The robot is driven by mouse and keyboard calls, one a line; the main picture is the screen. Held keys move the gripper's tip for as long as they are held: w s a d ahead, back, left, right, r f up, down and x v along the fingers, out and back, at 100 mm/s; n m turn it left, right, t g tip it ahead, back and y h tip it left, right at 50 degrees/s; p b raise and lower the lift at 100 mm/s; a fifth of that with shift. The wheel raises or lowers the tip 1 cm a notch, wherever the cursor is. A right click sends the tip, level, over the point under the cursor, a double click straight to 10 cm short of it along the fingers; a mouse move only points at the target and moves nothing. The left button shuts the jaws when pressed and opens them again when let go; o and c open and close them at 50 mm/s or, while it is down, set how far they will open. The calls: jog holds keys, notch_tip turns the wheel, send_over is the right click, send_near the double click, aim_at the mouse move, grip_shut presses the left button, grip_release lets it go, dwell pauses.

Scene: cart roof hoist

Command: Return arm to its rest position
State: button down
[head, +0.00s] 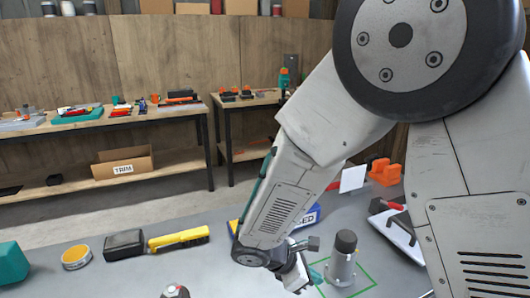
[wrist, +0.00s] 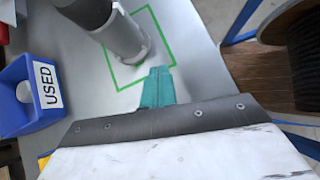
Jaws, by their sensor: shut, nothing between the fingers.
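My gripper (head: 316,276) is low over the grey work table, just left of a grey cylindrical device with a dark cap (head: 344,258). In the wrist view my gripper (wrist: 158,86) shows as teal fingers close together, with nothing between them. The device (wrist: 122,38) stands inside a green square outline (head: 368,268) on the table. The fingers appear close to the device's foot but apart from it. My arm hides part of the table behind it.
A blue bin marked USED (wrist: 30,95) stands near the device. A yellow tool (head: 179,238), a black block (head: 124,244) and a yellow tin (head: 76,257) lie left. Orange parts (head: 385,172) are at right. Benches (head: 100,122) stand behind.

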jog(key=s+d+r+m+y, duration=0.4)
jog(key=s+d+r+m, duration=0.3)
jog(key=s+r+m, duration=0.2)
jog(key=s+d+r+m+y, duration=0.4)
jog(key=s+d+r+m, duration=0.2)
jog(key=s+r+m, duration=0.4)
jog(key=shift+s+d+r+y, duration=0.15)
jog(key=shift+d+r+y, duration=0.2)
jog(key=shift+r, duration=1.3)
